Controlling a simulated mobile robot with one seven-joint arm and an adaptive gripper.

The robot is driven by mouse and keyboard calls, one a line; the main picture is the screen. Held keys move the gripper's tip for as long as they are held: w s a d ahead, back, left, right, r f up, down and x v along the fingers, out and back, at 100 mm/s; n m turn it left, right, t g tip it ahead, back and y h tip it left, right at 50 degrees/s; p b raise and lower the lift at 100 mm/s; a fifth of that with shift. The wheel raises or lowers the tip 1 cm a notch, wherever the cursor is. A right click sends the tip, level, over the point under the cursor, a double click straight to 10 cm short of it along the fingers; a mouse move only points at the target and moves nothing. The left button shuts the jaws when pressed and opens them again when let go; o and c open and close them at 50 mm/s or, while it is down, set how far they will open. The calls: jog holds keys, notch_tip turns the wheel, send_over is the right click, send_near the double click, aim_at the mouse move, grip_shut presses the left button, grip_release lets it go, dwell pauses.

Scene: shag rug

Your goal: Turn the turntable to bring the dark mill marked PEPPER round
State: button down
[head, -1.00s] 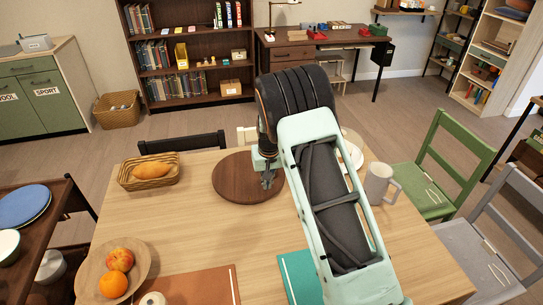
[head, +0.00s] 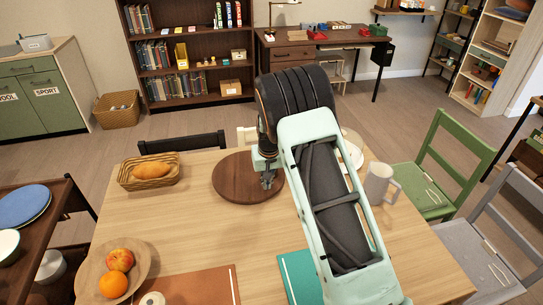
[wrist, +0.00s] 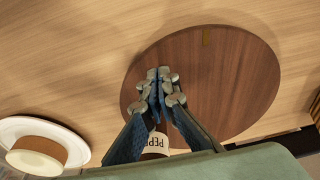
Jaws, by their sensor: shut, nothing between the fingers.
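The round dark wood turntable (head: 228,178) lies on the table, and most of it shows in the wrist view (wrist: 235,85).
A bread basket (head: 150,171) is left of the turntable. A white mug (head: 378,183) stands right of my arm. A white plate (wrist: 14,131) with a brown-topped item shows in the wrist view. A fruit bowl (head: 90,272) is at front left. Bare table lies in front of the turntable.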

aim_at(254, 196)
jog(key=shift+f+b, duration=0.9)
dwell(0.9)
jog(key=shift+s, duration=0.15)
jog(key=shift+s+a, duration=0.45)
jog(key=shift+a, duration=0.25)
jog(key=shift+s+a+f, duration=0.1)
jog(key=shift+a, duration=0.05)
dwell(0.4)
jog(key=shift+s+a, duration=0.3)
jog(key=shift+a, duration=0.35)
jog(key=shift+a, duration=0.1)
jog(key=shift+s+a, duration=0.25)
jog(key=shift+a, duration=0.4)
dwell(0.3)
